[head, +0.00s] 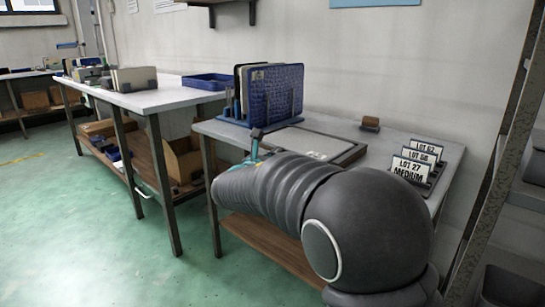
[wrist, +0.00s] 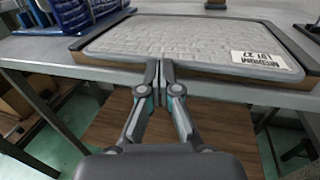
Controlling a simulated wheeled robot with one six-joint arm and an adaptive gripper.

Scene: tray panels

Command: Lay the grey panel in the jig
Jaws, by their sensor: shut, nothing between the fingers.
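The grey panel (wrist: 190,40) lies flat in the jig (wrist: 68,42), a low tray with a dark rim and wooden side. Its white label (wrist: 254,61) reads MEDIUM LOT 27, upside down. The panel also shows in the head view (head: 300,143), partly hidden by my arm, with the jig's dark rim (head: 356,153) at its right. I cannot tell whether the panel's front edge is fully inside the rim. My gripper (wrist: 166,68) is shut and empty, its fingertips together at the panel's near edge. I cannot tell whether they touch it.
A blue rack (head: 266,120) holding upright panels stands behind left of the jig. Lot cards (head: 410,165) stand at the table's right, and a small brown block (head: 370,123) lies at the back. A second table (head: 155,98) with a blue tray (head: 208,81) is further left.

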